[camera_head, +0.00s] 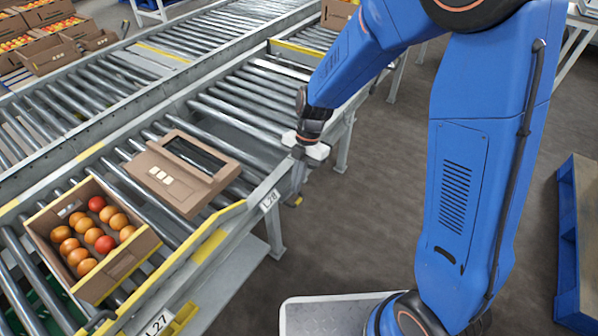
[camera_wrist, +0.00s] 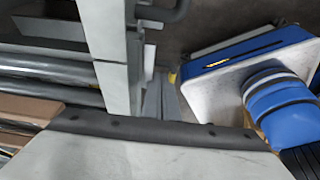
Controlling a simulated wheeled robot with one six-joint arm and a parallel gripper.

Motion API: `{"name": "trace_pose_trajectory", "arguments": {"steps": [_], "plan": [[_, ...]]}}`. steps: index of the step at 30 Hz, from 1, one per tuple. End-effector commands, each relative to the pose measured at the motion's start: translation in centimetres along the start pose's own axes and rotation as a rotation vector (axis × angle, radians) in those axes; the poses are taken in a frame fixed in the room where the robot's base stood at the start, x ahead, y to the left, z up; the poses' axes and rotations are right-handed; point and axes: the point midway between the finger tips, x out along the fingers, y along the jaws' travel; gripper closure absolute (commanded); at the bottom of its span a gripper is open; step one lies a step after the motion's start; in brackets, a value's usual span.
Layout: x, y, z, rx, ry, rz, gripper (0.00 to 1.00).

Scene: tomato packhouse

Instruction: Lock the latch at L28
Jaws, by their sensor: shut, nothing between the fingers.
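The L28 label (camera_head: 270,201) is on the near side rail of the roller conveyor (camera_head: 222,246). A small dark piece with a yellow end (camera_head: 293,201) sticks out below the rail, just right of the label; it may be the latch, but I cannot tell its position. My gripper (camera_head: 308,152) is shut and empty at the rail's outer edge, above and right of the label. Whether it touches the rail is unclear. In the wrist view, my gripper (camera_wrist: 160,105) is beside the pale rail (camera_wrist: 105,35), with a small yellow spot (camera_wrist: 172,77) beyond it.
A brown carton with a dark window (camera_head: 205,157) and an open box of tomatoes (camera_head: 125,262) sit on the rollers. The L27 label (camera_head: 158,323) is farther down the rail. A blue pallet (camera_head: 578,240) stands at right. The floor (camera_head: 365,215) beside the conveyor is clear.

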Motion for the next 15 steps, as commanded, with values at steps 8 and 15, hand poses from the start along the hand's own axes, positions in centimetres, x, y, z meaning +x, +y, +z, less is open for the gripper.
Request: {"name": "trace_pose_trajectory", "arguments": {"steps": [8, 15], "plan": [[1.9, 0.0, 0.0, -0.001, 0.000, -0.001, 1.00], [2.0, 0.0, 0.0, -0.001, 0.000, 0.000, 1.00]]}}
